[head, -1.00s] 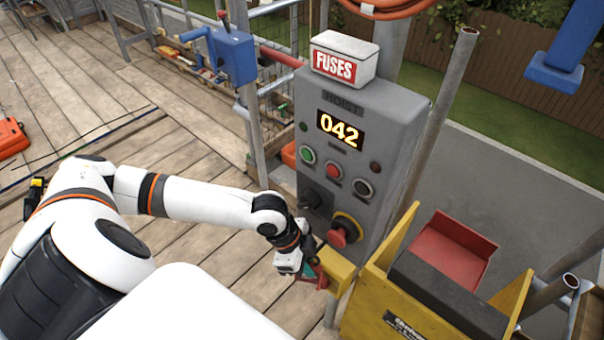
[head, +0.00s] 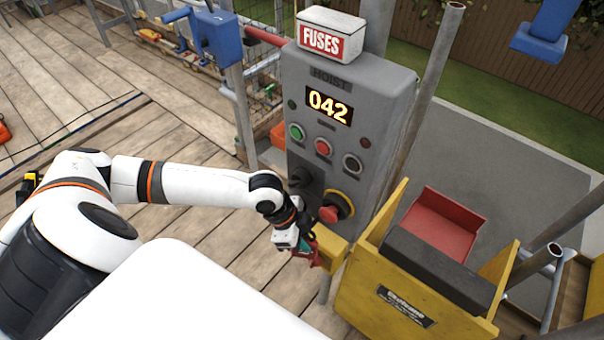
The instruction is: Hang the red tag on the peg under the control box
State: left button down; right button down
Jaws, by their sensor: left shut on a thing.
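The grey control box (head: 325,158) marked HOIST stands in the middle, with a lit display reading 042, buttons and a red mushroom knob (head: 329,214). My left gripper (head: 302,248) is low at the box's lower front, beside a yellow bracket (head: 333,254). It is shut on a small red thing, probably the red tag (head: 314,256), which shows only in part against the yellow bracket. A small green part shows at the fingers. I cannot make out the peg, nor whether the tag touches it. My right gripper is not in view.
A yellow bin (head: 395,295) with a dark padded edge and a red tray (head: 444,222) stands close to the right of my gripper. A FUSES box (head: 331,36) sits on top of the control box. Metal poles (head: 430,95) rise at the right. Plank floor (head: 150,140) is open at left.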

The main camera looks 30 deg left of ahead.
pick_arm(q)
jog(key=shift+w+d, duration=0.1)
jog(key=shift+w, duration=0.05)
jog(key=c, duration=1.3)
grip_release()
jog(key=shift+c, duration=0.2)
jog(key=shift+r, duration=0.1)
jog(key=shift+r, duration=0.2)
jog(key=shift+b+v, duration=0.7)
jog(key=shift+v, duration=0.5)
jog(key=s+a+b, duration=0.2)
jog(key=s+a, duration=0.3)
jog(key=a, duration=0.6)
jog(key=shift+s, duration=0.3)
